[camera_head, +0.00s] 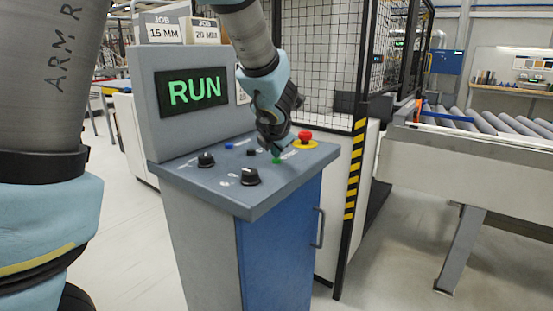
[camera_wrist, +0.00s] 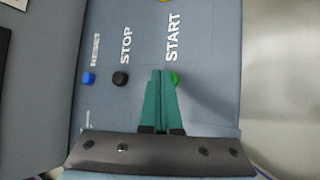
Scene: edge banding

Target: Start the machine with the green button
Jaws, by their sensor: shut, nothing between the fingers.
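The green button (camera_wrist: 174,78) sits beside the START label on the console (camera_head: 205,170); in the head view it shows as a small green spot (camera_head: 277,160). My gripper (camera_wrist: 161,72) is shut and empty, its green fingertips right at the button in the picture and hiding part of it. I cannot tell whether they touch it. In the head view my gripper is over the right part of the console. The display (camera_head: 193,91) reads RUN in green letters.
A black STOP button (camera_wrist: 121,78) and a blue RESET button (camera_wrist: 88,78) lie left of my fingers. A red emergency stop (camera_head: 305,137) stands close behind the green button. Two black knobs (camera_head: 250,176) (camera_head: 206,160) are on the console. A mesh fence (camera_head: 320,60) rises behind.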

